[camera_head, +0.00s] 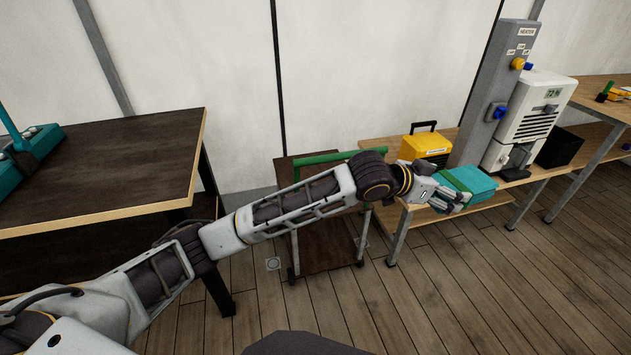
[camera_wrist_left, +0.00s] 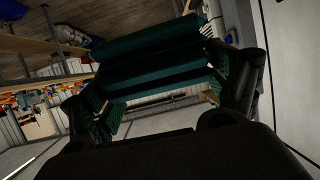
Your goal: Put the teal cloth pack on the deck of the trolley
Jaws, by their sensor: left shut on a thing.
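The teal cloth pack (camera_head: 468,182) is at the right of the head view, held at the end of my outstretched left arm. My left gripper (camera_head: 452,197) is shut on it. In the left wrist view the pack (camera_wrist_left: 155,65) shows dark teal between the two fingers (camera_wrist_left: 165,100). The trolley has a dark deck (camera_head: 325,245) and a green handle bar (camera_head: 322,157). It stands in the middle of the head view, left of the pack, and my left arm hides part of it. My right gripper is not in view.
A dark-topped table (camera_head: 110,165) stands at the left with a teal tool (camera_head: 35,150) on it. A wooden bench at the right holds a yellow case (camera_head: 427,146), a grey column (camera_head: 495,95) and a white machine (camera_head: 528,120). The plank floor (camera_head: 480,280) in front is clear.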

